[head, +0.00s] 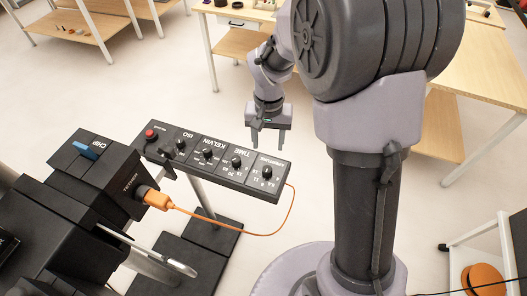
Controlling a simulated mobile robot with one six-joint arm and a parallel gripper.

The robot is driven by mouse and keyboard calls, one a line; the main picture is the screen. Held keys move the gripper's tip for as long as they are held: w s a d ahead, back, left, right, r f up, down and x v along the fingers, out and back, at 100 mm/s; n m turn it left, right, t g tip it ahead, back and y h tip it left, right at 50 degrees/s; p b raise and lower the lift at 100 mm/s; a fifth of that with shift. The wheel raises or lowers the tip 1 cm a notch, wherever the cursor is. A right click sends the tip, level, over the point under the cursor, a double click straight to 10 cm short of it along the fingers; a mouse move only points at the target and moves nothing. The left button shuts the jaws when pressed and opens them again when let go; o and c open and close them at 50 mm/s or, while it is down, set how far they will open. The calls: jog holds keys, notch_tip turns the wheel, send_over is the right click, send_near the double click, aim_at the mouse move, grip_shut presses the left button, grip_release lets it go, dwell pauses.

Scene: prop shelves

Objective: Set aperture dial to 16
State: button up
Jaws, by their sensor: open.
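The black control panel (222,174) stands left of centre in the head view, its labels upside down to me. The aperture dial (267,172) is a small black knob at the panel's right end, with white numbers around it too small to read surely. I cannot tell which number it points to. My gripper (267,147) hangs with its fingers down and apart, empty. In the picture it is just above the panel's right end, near the dial and not around it. I cannot judge its height over the panel.
The TIME dial (236,161), KELVIN dial (207,152), ISO dial (181,144) and a red button (150,133) line the same panel. An orange cable (245,233) loops below it from a black unit (120,180). Wooden tables stand behind; open floor lies between.

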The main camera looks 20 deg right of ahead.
aim_at(267, 169)
notch_tip(267, 169, down, 14)
jog(key=b, duration=0.4)
jog(key=shift+w+r, duration=0.1)
jog(key=shift+r, duration=0.1)
grip_shut()
